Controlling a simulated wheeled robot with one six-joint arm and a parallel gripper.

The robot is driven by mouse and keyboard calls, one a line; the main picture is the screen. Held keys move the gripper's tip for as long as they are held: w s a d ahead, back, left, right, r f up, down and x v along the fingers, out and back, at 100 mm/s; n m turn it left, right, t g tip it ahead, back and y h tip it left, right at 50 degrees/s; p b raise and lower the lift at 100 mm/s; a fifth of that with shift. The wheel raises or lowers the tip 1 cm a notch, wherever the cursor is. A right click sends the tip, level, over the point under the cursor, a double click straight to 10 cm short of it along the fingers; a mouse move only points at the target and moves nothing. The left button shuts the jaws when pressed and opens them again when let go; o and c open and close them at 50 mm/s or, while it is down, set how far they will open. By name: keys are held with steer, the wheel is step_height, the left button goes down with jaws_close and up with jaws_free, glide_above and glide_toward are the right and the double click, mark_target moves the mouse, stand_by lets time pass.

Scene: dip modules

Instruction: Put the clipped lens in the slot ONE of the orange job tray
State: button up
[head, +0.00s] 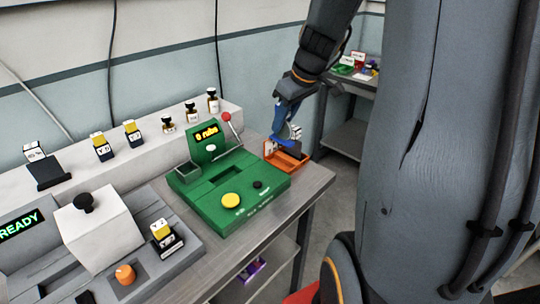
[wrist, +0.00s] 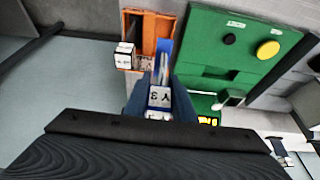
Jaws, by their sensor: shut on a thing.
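The orange job tray (head: 291,161) sits at the right end of the bench, beside the green machine; it also shows at the top of the wrist view (wrist: 131,27). My gripper (head: 283,127) points down over it, shut on a small white module (wrist: 159,98) with dark marks like "Y 3", held between the blue fingers. Another white labelled block (wrist: 124,58) is at the tray's left end in the wrist view. I cannot tell from the label which module is the clipped lens. The slot numbers are not readable, and my fingers hide part of the tray.
The green machine (head: 255,205) has a red-knobbed lever and a yellow button. Yellow-topped modules (head: 101,146) and several small dark-and-white pieces (head: 167,124) stand on the back ledge. A grey READY machine (head: 95,232) is at left. The bench's right edge lies close to the tray.

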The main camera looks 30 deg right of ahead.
mark_target(281, 137)
steer(key=shift+w+f, duration=0.15)
steer(key=shift+w, duration=0.2)
step_height(281, 137, down, 6)
steer(key=shift+w+r+p, duration=0.1)
steer(key=shift+w+p, duration=0.05)
steer(key=shift+p, duration=0.15)
steer(key=shift+f, duration=1.95)
steer(key=shift+f, duration=0.1)
steer(key=o, duration=1)
steer(key=shift+o, duration=0.3)
steer(key=shift+r, duration=0.45)
steer(key=b+v, duration=0.1)
steer(key=v, duration=1)
steer(key=shift+s+r, duration=0.1)
steer(key=shift+s, duration=0.15)
